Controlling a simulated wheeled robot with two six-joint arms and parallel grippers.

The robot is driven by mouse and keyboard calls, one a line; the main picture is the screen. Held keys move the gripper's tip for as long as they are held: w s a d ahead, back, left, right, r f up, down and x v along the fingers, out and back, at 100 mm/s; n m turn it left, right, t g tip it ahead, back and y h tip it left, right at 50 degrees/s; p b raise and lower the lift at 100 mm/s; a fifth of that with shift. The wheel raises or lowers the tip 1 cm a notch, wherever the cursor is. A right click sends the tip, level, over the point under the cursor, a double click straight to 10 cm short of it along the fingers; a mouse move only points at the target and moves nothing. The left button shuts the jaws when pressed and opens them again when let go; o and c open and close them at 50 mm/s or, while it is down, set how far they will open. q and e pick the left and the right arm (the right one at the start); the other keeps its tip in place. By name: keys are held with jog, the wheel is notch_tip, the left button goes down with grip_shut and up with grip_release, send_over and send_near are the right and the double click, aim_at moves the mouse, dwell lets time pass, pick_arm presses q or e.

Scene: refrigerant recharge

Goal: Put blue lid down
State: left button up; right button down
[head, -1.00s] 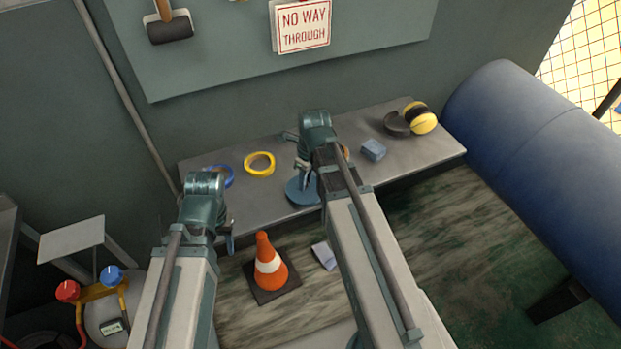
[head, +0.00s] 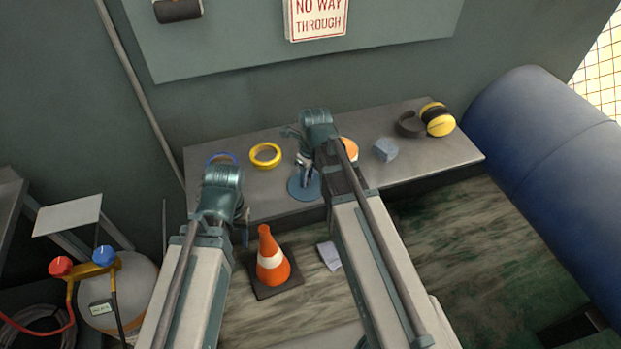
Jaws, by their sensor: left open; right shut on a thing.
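The blue lid (head: 299,190) is a flat round disc with an upright part in its middle, over the front part of the grey shelf (head: 258,202). My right gripper (head: 307,178) reaches down from above and is shut on the lid's middle. I cannot tell whether the lid touches the shelf or is just above it. My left gripper (head: 246,232) is open and empty in front of the shelf's left part, above the orange cone; its fingers are small and partly hidden by its wrist.
On the shelf are a blue tape roll (head: 222,158), a yellow tape roll (head: 265,155), an orange roll (head: 348,150) partly behind my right arm, a blue-grey block (head: 385,150) and yellow earmuffs (head: 438,119). A traffic cone (head: 271,258) stands on the floor. A gas tank (head: 130,290) is at left.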

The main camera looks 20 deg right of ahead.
aim_at(310, 189)
jog(key=shift+f, duration=0.15)
jog(key=c, duration=0.7)
grip_release()
jog(key=r+p, duration=0.8)
jog(key=s+d+r+p, duration=0.1)
jog(key=r+p, duration=0.3)
jog(key=shift+s+r, duration=0.1)
jog(key=shift+r, duration=0.1)
jog(key=shift+a, duration=0.1)
jog(key=s+a+n, duration=0.3)
jog(key=s+n, duration=0.1)
jog(key=n, duration=0.7)
jog(key=s+a+n+g+h, duration=0.1)
jog(key=s+a+n, duration=0.3)
jog(key=n, duration=0.6)
jog(key=s+a+n+h, duration=0.1)
jog(key=s+a+n, duration=0.3)
jog(key=n, duration=0.7)
jog(key=shift+s+a+n, duration=0.15)
jog(key=shift+s+n, duration=0.15)
jog(key=shift+s, duration=0.2)
